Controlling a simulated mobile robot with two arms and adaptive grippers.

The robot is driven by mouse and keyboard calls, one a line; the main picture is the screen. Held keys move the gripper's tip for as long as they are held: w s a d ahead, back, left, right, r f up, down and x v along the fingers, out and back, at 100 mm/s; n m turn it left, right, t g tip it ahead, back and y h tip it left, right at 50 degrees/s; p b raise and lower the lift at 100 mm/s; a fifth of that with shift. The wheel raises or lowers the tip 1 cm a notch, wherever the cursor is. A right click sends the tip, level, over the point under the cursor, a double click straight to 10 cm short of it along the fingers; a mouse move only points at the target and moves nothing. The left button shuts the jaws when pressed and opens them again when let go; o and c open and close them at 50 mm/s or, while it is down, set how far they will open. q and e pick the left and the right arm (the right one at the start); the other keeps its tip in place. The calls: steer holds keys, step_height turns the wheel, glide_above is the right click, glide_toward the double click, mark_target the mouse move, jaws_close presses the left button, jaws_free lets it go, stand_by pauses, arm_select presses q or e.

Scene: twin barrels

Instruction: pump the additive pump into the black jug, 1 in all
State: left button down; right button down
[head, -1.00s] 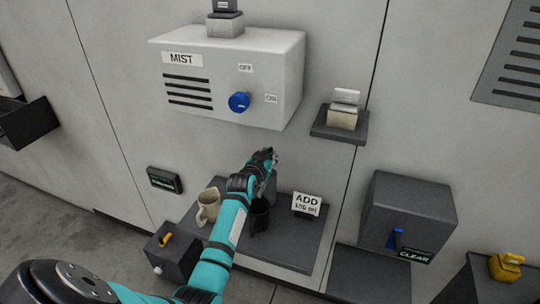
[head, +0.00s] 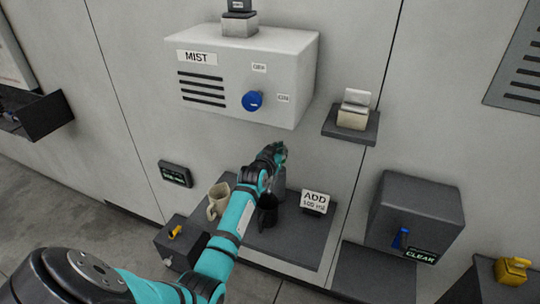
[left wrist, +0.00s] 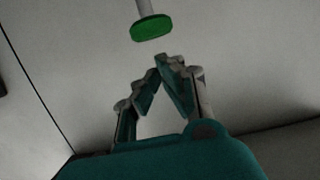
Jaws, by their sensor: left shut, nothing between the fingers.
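My left gripper (head: 279,151) is shut and empty above the dark shelf. In the left wrist view its fingertips (left wrist: 166,62) meet just short of a green disc (left wrist: 151,27) on a pale stem, apparently the additive pump's head; a small gap shows between them in the picture. In the head view a grey body (head: 279,180), perhaps the pump, is mostly hidden behind my arm. The black jug (head: 268,214) stands on the shelf just below, partly covered by my forearm. A sign reading ADD 100 ml (head: 315,201) stands right of it. My right gripper is not in view.
A beige jug (head: 218,201) stands left of my forearm on the shelf (head: 295,245). The MIST box (head: 245,75) with a blue knob (head: 252,101) hangs above. A dark box (head: 415,220) with a blue lever is at right. A small box with a yellow lever (head: 175,232) sits at lower left.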

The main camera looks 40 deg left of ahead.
arm_select(q)
steer(key=b+v, duration=0.2)
steer(key=v, duration=0.8)
